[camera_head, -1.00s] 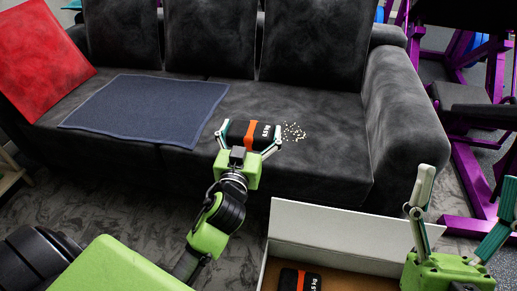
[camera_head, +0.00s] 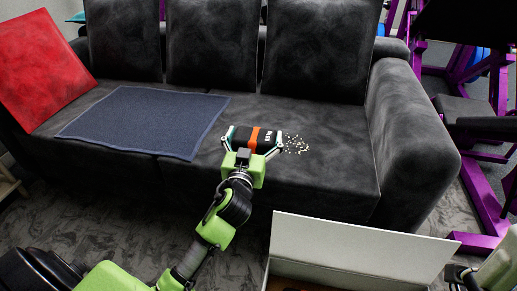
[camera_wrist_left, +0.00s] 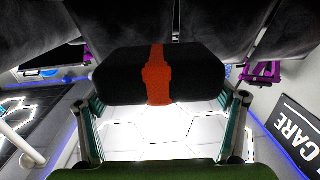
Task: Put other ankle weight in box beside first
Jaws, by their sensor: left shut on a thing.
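My left gripper (camera_head: 253,146) is shut on a black ankle weight (camera_head: 268,139) with an orange band and white print. The weight is at the front part of the sofa seat; I cannot tell whether it touches the cushion. In the left wrist view the weight (camera_wrist_left: 200,76) lies level between the two fingers. The open white-walled box (camera_head: 360,245) is at the bottom, in front of the sofa. Only a dark sliver shows inside it at the bottom edge, where the first ankle weight is mostly cut off. My right gripper (camera_head: 468,276) is partly in the bottom right corner, its fingers unclear.
The dark sofa (camera_head: 330,180) fills the middle, its right armrest (camera_head: 415,135) beyond the box. A blue-grey towel (camera_head: 145,120) lies on the seat, left of the weight. Small pale bits (camera_head: 296,144) lie right of it. A red cushion (camera_head: 45,75) leans at left. Purple gym equipment (camera_head: 485,200) stands right.

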